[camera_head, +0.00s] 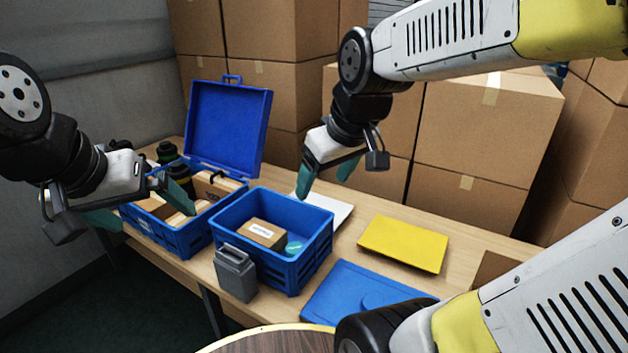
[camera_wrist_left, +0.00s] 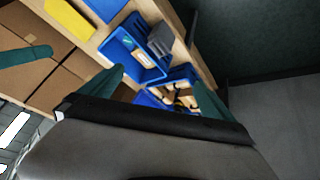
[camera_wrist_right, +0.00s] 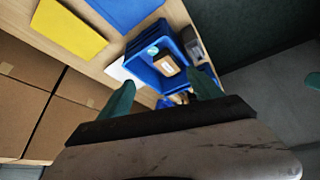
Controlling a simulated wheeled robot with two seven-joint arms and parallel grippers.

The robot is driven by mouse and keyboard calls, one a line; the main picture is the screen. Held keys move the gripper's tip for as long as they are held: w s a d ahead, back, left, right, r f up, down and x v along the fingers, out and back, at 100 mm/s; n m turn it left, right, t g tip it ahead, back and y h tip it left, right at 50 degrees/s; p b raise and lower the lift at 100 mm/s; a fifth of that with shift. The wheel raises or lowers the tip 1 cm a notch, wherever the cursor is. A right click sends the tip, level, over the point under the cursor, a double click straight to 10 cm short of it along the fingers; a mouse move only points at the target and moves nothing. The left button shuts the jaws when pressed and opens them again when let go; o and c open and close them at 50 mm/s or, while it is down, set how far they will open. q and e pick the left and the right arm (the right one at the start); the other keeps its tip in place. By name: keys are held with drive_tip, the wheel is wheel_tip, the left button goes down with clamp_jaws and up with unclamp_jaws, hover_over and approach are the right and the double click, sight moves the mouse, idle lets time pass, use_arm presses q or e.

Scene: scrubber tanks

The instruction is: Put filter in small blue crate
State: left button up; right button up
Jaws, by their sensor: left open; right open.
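A grey canister with a handle (camera_head: 236,272), apparently the filter, stands upright on the table at the front left corner of the open small blue crate (camera_head: 308,262). It also shows in the left wrist view (camera_wrist_left: 160,40) and the right wrist view (camera_wrist_right: 193,44). The crate holds a small cardboard box (camera_head: 262,234) and a teal round item (camera_head: 293,248). My left gripper (camera_head: 138,205) is open and empty, in front of the lidded blue crate at left. My right gripper (camera_head: 326,178) is open and empty, above and behind the small crate.
The lidded blue crate (camera_head: 172,238) holds boxes and dark bottles, its lid raised. A blue lid-like panel (camera_head: 335,291), a yellow panel (camera_head: 403,244) and a white sheet (camera_head: 328,205) lie on the table. Stacked cartons (camera_head: 480,145) stand behind. A round wooden surface (camera_head: 265,343) is in front.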

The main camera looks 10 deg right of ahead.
drive_tip(key=s+m, duration=0.2)
drive_tip(key=s, duration=0.1)
drive_tip(key=s+r+m+t, duration=0.1)
drive_tip(key=shift+s+a+m+y, duration=0.35)
drive_tip(key=shift+s+m+y, duration=0.05)
